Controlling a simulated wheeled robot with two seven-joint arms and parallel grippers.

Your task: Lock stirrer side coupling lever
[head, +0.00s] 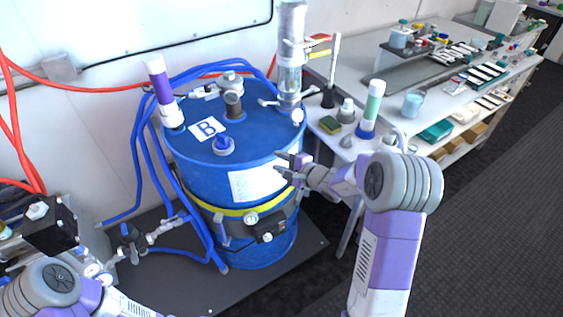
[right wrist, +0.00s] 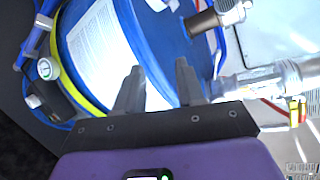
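The blue drum (head: 190,150) carries a clear column (head: 290,60) on its right side. A metal coupling (head: 289,108) with small side levers (head: 267,102) joins the column's foot to the drum top. Which lever belongs to the stirrer, and whether it is locked, I cannot tell. My right gripper (head: 279,164) is open and empty in front of the drum's upper side, below the coupling. In the right wrist view its two fingers (right wrist: 158,85) stand apart before the drum (right wrist: 135,35), with metal fittings (right wrist: 262,80) to the right.
A white-capped purple tube (head: 160,85) and blue hoses (head: 146,165) are at the drum's left. A yellow band (head: 232,212) with a gauge circles the drum.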

